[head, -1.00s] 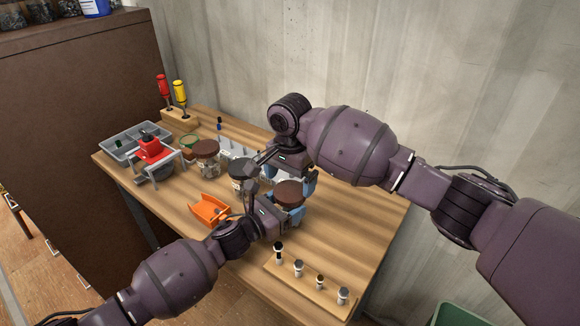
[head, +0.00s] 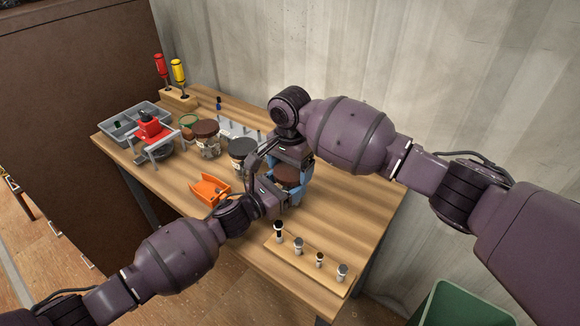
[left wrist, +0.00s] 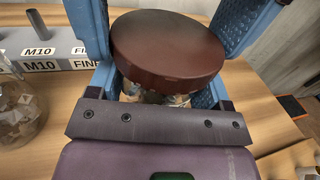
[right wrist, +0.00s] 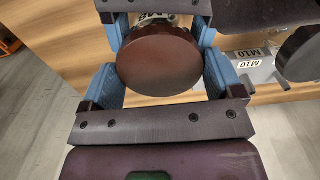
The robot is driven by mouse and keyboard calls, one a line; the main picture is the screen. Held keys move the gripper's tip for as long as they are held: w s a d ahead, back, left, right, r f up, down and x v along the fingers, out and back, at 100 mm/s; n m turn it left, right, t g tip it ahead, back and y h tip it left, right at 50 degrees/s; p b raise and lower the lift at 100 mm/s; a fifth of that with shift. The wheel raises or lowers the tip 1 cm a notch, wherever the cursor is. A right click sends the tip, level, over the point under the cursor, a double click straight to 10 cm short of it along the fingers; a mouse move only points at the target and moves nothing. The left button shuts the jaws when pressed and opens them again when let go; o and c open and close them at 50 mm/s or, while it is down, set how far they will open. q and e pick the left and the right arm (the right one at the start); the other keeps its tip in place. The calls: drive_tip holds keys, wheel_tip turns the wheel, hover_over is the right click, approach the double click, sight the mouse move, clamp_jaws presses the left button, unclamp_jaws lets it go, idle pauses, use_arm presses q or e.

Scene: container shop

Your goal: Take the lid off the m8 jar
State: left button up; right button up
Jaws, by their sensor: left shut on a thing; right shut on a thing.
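The m8 jar, with its round brown lid (head: 287,176), stands on the bench between my two grippers. The lid fills the middle of the left wrist view (left wrist: 168,45); a strip of jar glass (left wrist: 150,98) with small parts shows beneath it. In the right wrist view, part of the jar's M8 label (right wrist: 160,17) shows beyond the lid (right wrist: 160,60). My left gripper (head: 278,190) is shut on the jar below the lid. My right gripper (head: 290,161) comes in from behind and is shut on the lid. The lid sits over the jar; whether it has turned cannot be told.
A dark-lidded jar (head: 242,148) and another brown-lidded jar (head: 207,129) stand to the left. An orange scoop-like tray (head: 209,190) lies near my left wrist. A wooden strip with several bolts (head: 310,268) lies at the front right. A labelled rack (left wrist: 75,57) is behind.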

drive_tip(key=shift+n, duration=1.7)
drive_tip(key=o, duration=0.8)
drive_tip(key=shift+r, duration=0.15)
drive_tip(key=shift+r, duration=2.2)
wheel_tip(320, 180, up, 3)
drive_tip(key=shift+r+n, duration=0.15)
drive_tip(key=shift+n, duration=0.35)
drive_tip(key=shift+f, duration=3.9)
